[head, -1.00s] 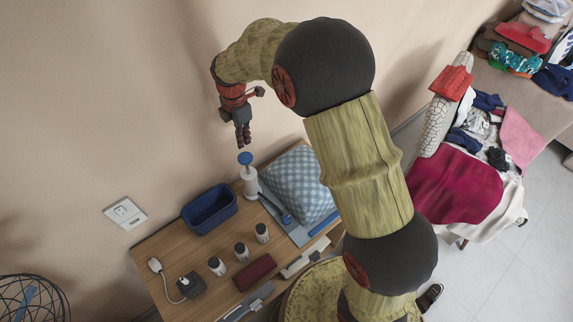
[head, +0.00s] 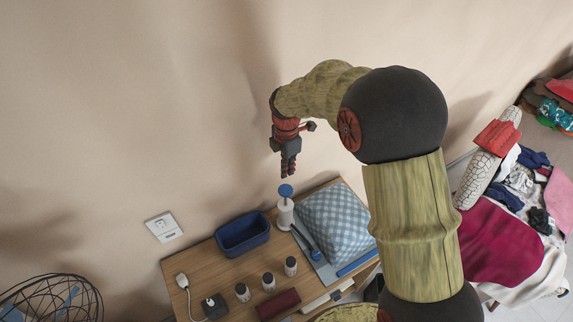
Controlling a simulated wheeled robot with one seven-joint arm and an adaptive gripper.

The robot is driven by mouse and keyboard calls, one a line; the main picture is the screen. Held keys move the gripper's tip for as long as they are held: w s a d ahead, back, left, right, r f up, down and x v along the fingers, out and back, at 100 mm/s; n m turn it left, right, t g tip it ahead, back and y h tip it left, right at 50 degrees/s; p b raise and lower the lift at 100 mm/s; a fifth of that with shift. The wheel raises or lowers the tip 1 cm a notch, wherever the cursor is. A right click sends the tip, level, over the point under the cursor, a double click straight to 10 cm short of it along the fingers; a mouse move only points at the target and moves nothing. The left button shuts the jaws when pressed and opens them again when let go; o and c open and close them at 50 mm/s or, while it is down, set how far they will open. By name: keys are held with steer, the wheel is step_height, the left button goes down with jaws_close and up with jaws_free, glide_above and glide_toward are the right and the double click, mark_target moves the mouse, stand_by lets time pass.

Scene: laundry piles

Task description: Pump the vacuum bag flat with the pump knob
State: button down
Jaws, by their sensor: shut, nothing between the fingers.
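The pump is a white cylinder (head: 285,214) standing upright on the wooden table, with a round blue knob (head: 286,190) on a thin rod at its top. The knob stands raised above the cylinder. The vacuum bag (head: 337,222), blue and white checked, looks puffed up and lies to the right of the pump. A blue piece (head: 314,254) lies along the bag's near left edge. My gripper (head: 288,176) is shut and empty, pointing down just above the knob. A small gap seems to show between fingertips and knob.
A dark blue bin (head: 243,234) stands left of the pump. Several small bottles (head: 268,282), a dark red box (head: 278,304) and a charger (head: 215,306) lie nearer the front. The wall with an outlet (head: 164,227) rises behind. Clothes piles are at the far right.

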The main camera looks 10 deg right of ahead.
mark_target(286, 191)
step_height(286, 191, down, 9)
steer(key=shift+f+p, duration=0.1)
steer(key=shift+p, duration=0.4)
step_height(286, 191, down, 8)
steer(key=b, duration=0.4)
steer(key=shift+s+f+b, duration=0.1)
steer(key=shift+f+b, duration=0.1)
steer(key=shift+b, duration=0.2)
steer(key=shift+r, duration=0.1)
steer(key=shift+a+r+p, duration=0.1)
steer(key=shift+r+p, duration=0.2)
step_height(286, 191, up, 13)
steer(key=shift+f+p, duration=0.1)
steer(key=shift+p, duration=0.35)
steer(key=shift+r, duration=0.35)
